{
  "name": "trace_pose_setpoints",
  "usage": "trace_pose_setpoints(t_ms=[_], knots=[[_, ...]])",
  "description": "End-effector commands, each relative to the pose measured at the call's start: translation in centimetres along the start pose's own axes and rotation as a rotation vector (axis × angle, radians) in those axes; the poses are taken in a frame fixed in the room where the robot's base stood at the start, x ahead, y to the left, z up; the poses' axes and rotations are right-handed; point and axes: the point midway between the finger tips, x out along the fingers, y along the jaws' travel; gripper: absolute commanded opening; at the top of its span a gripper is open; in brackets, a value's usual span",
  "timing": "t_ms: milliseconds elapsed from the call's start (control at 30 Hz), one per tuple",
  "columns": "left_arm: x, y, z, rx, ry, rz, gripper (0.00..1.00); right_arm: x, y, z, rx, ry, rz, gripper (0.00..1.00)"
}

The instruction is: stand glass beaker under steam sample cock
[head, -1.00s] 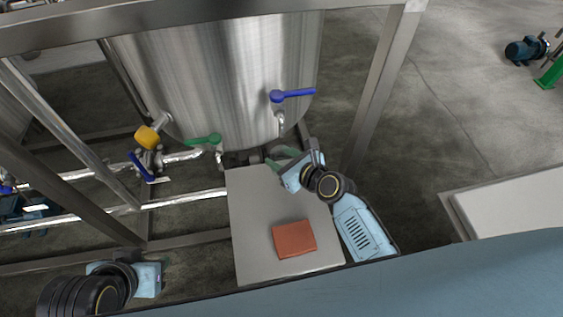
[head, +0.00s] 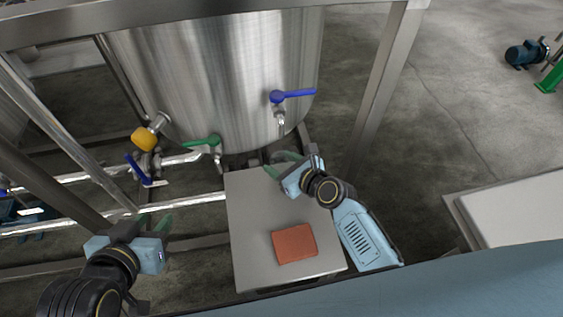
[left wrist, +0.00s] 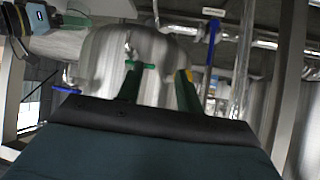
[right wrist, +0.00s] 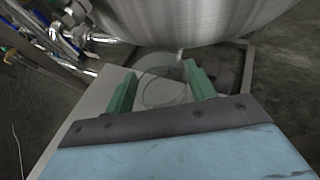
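The glass beaker (right wrist: 162,92) is clear and faint in the right wrist view, between the green fingers of my right gripper (right wrist: 160,88). Its outline reaches both fingers, and the gripper looks shut on it. In the head view my right gripper (head: 283,163) is low at the far edge of the grey stand, below the blue-handled cock (head: 281,103) on the tank. The cock's spout end shows just above the beaker in the right wrist view. I cannot tell whether the beaker's base touches the stand. My left gripper (left wrist: 160,88) is open and empty, left of the stand.
The steel tank (head: 220,75) stands behind the stand (head: 250,220), which bears a reddish-brown cloth (head: 295,243). A green-handled valve (head: 202,141), a yellow fitting (head: 145,138) and pipes are at the left. A frame post (head: 378,90) rises at the right.

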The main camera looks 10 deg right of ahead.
Motion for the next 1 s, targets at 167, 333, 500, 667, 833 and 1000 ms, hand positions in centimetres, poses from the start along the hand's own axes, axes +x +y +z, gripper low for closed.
trace_pose_setpoints(t_ms=[167,333,500,667,833,1000], knots=[[0.0,0.0,0.0,0.000,-0.001,0.000,0.36,0.0,0.0,0.1,0.000,-0.001,0.000,0.67],[0.0,0.0,0.0,0.000,-0.001,0.000,0.36,0.0,0.0,0.1,0.000,-0.001,0.000,0.67],[-0.2,-0.2,0.8,-0.001,-0.051,-0.004,0.36,-0.3,0.0,0.3,-0.001,0.000,0.000,0.67],[-1.0,-0.7,3.2,-0.005,-0.191,-0.017,0.36,-1.6,0.0,0.3,0.000,0.001,-0.001,0.67],[-2.6,-1.2,6.3,-0.012,-0.378,-0.031,0.36,-3.4,0.0,0.4,-0.001,0.001,0.000,0.67],[-4.6,-1.9,9.8,-0.020,-0.590,-0.048,0.36,-6.0,0.0,0.4,-0.001,0.001,-0.001,0.67]])
